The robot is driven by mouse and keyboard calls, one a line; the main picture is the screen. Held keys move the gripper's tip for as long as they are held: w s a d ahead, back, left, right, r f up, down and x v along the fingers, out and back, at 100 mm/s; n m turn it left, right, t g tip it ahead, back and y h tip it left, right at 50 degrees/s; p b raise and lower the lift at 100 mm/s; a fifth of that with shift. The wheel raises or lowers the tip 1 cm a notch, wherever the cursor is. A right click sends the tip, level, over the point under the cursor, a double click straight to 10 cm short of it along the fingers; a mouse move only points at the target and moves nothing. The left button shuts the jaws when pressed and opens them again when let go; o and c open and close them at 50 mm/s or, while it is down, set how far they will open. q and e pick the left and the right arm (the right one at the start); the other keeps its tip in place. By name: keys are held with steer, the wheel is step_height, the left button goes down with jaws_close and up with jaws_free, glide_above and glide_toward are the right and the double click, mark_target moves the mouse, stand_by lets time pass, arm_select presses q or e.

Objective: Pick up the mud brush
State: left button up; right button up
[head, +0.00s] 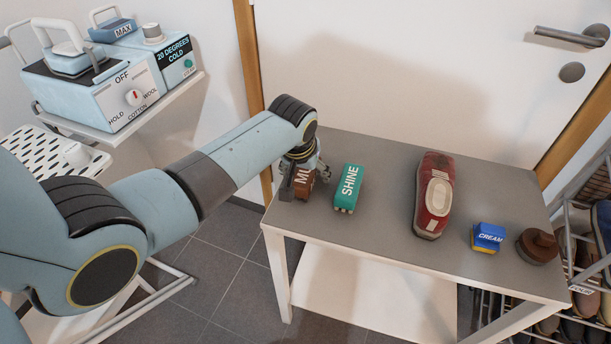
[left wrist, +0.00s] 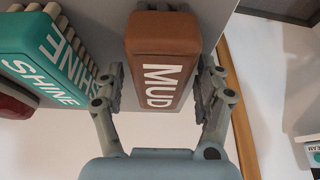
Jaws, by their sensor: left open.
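The mud brush is a brown block with "MUD" in white letters. In the head view the mud brush (head: 303,184) stands at the left end of the grey table, partly hidden by my left gripper (head: 301,187). In the left wrist view the mud brush (left wrist: 160,62) lies between the two fingers of my left gripper (left wrist: 160,90). The gripper is open, with one finger on each side of the brush and a gap visible at the fingers. My right gripper is in neither view.
A green "SHINE" brush (head: 348,188) stands close to the right of the mud brush. Further right on the table (head: 390,236) are a red shoe (head: 434,196), a blue and yellow "CREAM" box (head: 488,238) and a round brown item (head: 538,246). A shoe rack stands at the far right.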

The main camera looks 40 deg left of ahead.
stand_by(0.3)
arm_select(q)
steer(key=c, duration=1.1)
steer(key=shift+c, duration=1.1)
steer(key=shift+r, duration=0.3)
step_height(320, 180, up, 5)
steer(key=p, duration=0.5)
steer(key=shift+w+f, duration=0.1)
steer(key=d+r+p, duration=0.2)
steer(key=d+p, duration=0.1)
steer(key=s+d+r+p, duration=0.1)
steer(key=d+r+p, duration=0.1)
steer(key=d, duration=0.2)
steer(key=s+d+r+p, duration=0.1)
steer(key=d+r+p, duration=0.1)
steer(key=d+p, duration=0.1)
steer(key=shift+d+p, duration=0.35)
steer(key=shift+d, duration=0.1)
steer(key=shift+s+d, duration=0.1)
steer(key=shift+d, duration=0.2)
